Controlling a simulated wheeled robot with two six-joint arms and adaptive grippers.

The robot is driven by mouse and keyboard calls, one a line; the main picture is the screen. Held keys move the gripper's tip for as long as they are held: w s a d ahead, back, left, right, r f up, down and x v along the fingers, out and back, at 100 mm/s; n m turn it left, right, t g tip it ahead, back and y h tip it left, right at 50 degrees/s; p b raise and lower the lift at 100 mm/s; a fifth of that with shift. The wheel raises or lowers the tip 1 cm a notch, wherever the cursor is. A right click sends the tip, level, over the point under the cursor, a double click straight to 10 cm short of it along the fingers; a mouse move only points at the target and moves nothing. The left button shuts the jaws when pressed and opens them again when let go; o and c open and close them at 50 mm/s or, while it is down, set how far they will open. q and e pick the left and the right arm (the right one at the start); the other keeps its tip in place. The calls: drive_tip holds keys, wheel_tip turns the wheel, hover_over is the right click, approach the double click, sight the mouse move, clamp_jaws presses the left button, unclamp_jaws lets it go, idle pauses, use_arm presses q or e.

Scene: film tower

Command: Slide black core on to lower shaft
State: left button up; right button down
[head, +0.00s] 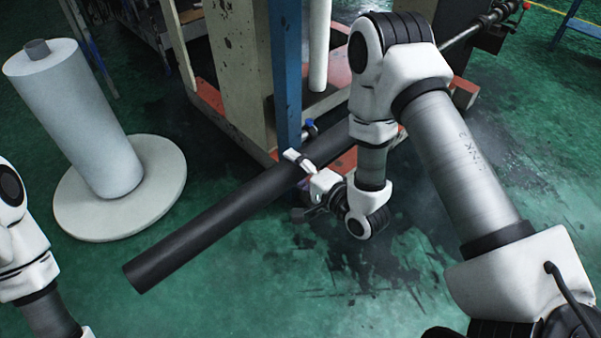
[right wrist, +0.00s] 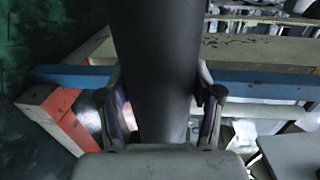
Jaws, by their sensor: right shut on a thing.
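The black core (head: 205,225) is a long dark tube, held slanting above the floor in the head view. Its near end points to the lower left, and its far part passes behind my right arm beside the machine. My right gripper (head: 306,172) is shut around the core near the blue post. In the right wrist view, the gripper's fingers (right wrist: 160,118) lie on both sides of the core (right wrist: 155,60). I cannot clearly make out the lower shaft, nor whether the core's far end is around it. My left gripper is outside the view.
The machine frame has a blue post (head: 285,75) and orange base parts (head: 225,120) close to the core. A white roll (head: 75,120) stands on a round pale disc (head: 120,215) at the left. A metal rod (head: 470,32) shows at upper right. Green floor is open in front.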

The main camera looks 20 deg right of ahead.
drive_tip(key=r+b+x, duration=0.1)
drive_tip(key=x, duration=0.6)
drive_tip(key=w+d+p, duration=0.1)
drive_tip(key=w+d, duration=0.3)
drive_tip(key=d, duration=0.7)
idle(1.7)
drive_tip(key=shift+a, duration=0.1)
drive_tip(key=w+d, duration=0.3)
drive_tip(key=d, duration=0.5)
drive_tip(key=w+d+b, duration=0.1)
drive_tip(key=w+d, duration=0.2)
drive_tip(key=d, duration=0.6)
drive_tip(key=shift+d+f, duration=0.1)
